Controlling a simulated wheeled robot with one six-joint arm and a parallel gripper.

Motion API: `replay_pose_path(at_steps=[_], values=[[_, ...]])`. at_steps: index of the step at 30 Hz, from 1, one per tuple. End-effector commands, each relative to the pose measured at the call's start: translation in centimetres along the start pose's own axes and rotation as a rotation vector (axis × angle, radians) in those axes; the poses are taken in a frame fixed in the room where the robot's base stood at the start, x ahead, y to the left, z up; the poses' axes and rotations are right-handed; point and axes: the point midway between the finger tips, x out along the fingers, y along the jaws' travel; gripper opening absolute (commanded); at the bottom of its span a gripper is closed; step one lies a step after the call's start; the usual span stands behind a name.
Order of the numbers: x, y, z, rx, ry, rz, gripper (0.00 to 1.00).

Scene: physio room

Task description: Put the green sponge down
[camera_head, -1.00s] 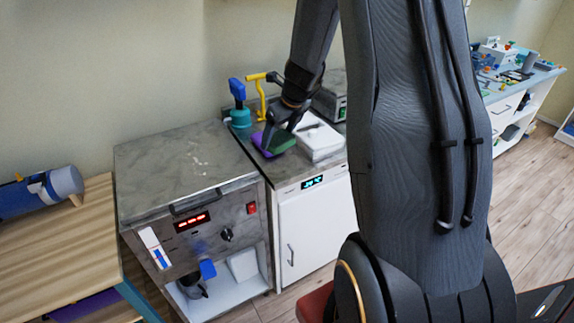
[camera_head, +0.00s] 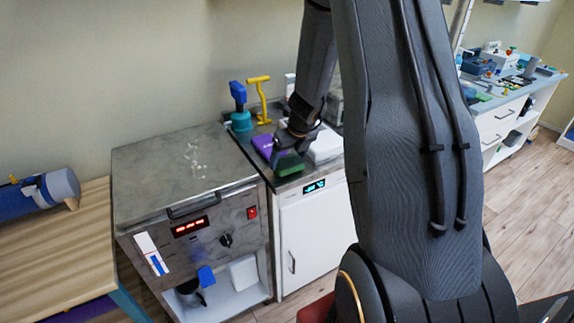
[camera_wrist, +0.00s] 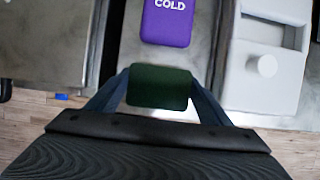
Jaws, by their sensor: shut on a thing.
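The green sponge (camera_head: 288,165) is between the fingers of my gripper (camera_head: 288,152), which is shut on it. In the wrist view the sponge (camera_wrist: 158,87) shows dark green between the two fingertips (camera_wrist: 158,92). It is over the front part of the counter top above the white cabinet (camera_head: 312,228). I cannot tell whether its underside touches the counter. A purple pack marked COLD (camera_wrist: 167,22) lies flat just beyond the sponge; it also shows in the head view (camera_head: 263,146).
A white box with a round knob (camera_wrist: 268,55) stands right of the sponge. A teal-and-blue pump-like item (camera_head: 240,108) and a yellow-handled tool (camera_head: 261,98) stand behind. A grey metal unit (camera_head: 185,170) is on the left. Bare counter (camera_wrist: 205,25) shows beside the purple pack.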

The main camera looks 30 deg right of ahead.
Motion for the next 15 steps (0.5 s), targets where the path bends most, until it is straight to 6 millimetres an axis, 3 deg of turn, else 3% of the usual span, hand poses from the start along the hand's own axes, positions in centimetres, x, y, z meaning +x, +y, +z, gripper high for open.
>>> replay_pose_path(at_steps=[3, 15], values=[[1.09, -0.01, -0.39, 0.0, 0.0, 0.0, 0.48], [1.34, -0.01, -0.52, -0.001, -0.001, 0.0, 0.48]])
